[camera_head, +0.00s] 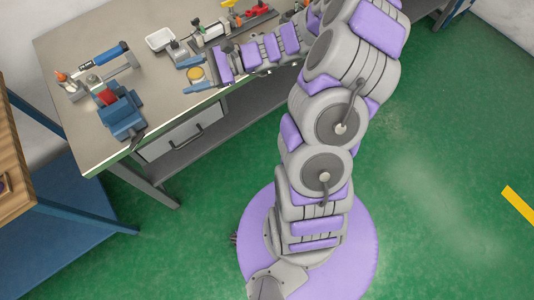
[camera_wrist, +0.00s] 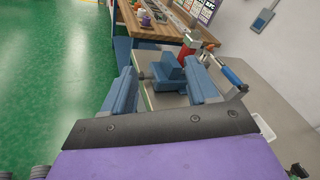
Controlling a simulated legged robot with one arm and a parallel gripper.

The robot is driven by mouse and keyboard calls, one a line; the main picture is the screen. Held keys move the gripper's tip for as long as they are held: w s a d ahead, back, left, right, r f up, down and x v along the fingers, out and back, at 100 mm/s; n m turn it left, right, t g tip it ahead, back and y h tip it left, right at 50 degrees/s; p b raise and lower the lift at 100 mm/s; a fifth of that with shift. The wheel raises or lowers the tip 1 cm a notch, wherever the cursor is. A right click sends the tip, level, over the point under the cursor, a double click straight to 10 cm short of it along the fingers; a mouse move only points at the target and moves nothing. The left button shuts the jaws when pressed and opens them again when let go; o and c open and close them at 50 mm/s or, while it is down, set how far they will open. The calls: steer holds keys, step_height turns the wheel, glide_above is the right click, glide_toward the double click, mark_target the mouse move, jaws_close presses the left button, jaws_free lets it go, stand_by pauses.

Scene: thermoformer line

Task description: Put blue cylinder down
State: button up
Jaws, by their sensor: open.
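My gripper (camera_head: 193,75) reaches left over the workbench. Its two blue fingers are apart, and they also show in the wrist view (camera_wrist: 160,77). A small round thing with a yellow top (camera_head: 196,74) shows between the fingers in the head view; I cannot tell whether they touch it. No plainly loose blue cylinder shows. The nearest match is a blue cylindrical handle (camera_head: 110,53) on a tool at the bench's far left, apart from my gripper. It also shows in the wrist view (camera_wrist: 232,76).
A blue vise (camera_head: 122,115) stands at the bench's front left edge. A white tray (camera_head: 160,39) and several small tools lie behind my gripper. The grey workbench (camera_head: 160,95) has bare room between vise and gripper. A wooden table (camera_head: 12,165) stands at left.

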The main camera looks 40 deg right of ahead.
steer(key=s+a+r+n+g+h, duration=0.25)
steer(key=s+a+n+g, duration=0.2)
steer(key=s, duration=0.45)
steer(key=s+a+r+n+g+h, duration=0.1)
steer(key=s+a+n+g+h, duration=0.4)
steer(key=s, duration=0.5)
steer(key=s+d+n+t+h, duration=0.2)
steer(key=s+d+n+h, duration=0.5)
steer(key=s+d, duration=0.4)
steer(key=shift+s+d+r+h, duration=0.25)
steer(key=shift+s+r+h, duration=0.15)
steer(key=shift+s+h, duration=0.4)
